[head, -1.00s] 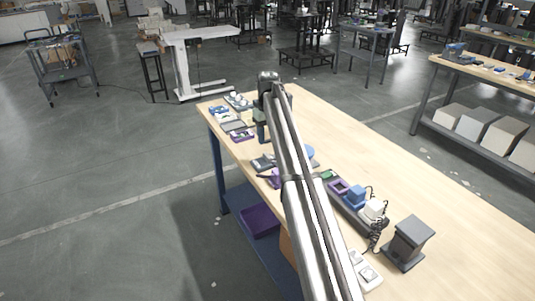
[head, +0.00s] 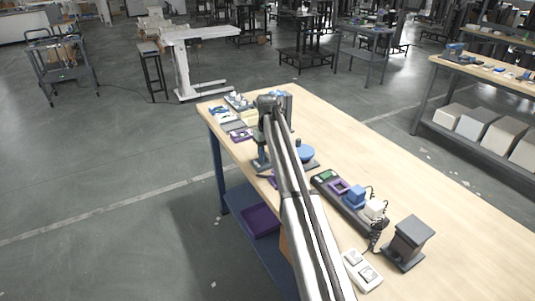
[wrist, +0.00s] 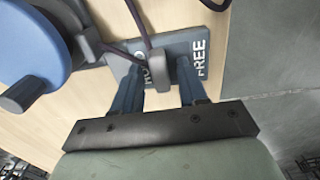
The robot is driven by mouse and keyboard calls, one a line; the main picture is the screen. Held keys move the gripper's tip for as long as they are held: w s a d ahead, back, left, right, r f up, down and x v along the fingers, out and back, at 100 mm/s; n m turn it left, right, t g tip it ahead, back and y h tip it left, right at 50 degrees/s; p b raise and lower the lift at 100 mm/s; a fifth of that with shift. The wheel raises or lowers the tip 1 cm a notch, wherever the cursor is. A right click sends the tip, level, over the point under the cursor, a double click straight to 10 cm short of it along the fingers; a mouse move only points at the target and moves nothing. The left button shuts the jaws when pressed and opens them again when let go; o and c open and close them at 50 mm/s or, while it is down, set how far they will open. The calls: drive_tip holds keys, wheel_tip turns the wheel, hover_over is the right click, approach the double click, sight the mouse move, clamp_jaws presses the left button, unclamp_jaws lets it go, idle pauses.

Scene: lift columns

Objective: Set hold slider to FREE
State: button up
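In the wrist view the slider plate (wrist: 207,45) is blue-grey, with a FREE label at its right and a partly covered HOLD label at its left. The grey slider knob (wrist: 159,72) stands between the two labels. My gripper (wrist: 159,82) has its two blue fingers apart, one on each side of the knob. A gap shows on both sides, so it does not look clamped. A blue round wheel (wrist: 30,45) with a dark handle is at the left; it also shows in the head view (head: 306,153). In the head view my arm hides the slider.
On the wooden bench (head: 350,140) a dark power strip (head: 345,203) with plugs, a white switch box (head: 361,270) and a dark grey stand (head: 408,243) are nearer. Small trays (head: 238,102) lie at the far end. A dark cable crosses the wrist view. The bench's right side is clear.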

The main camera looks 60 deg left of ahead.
sight(260, 163)
clamp_jaws()
idle(0.3)
drive_tip(key=shift+s, duration=1.55)
drive_tip(key=shift+o, duration=0.4)
unclamp_jaws()
wheel_tip(260, 163, up, 14)
drive_tip(key=shift+f, duration=0.1)
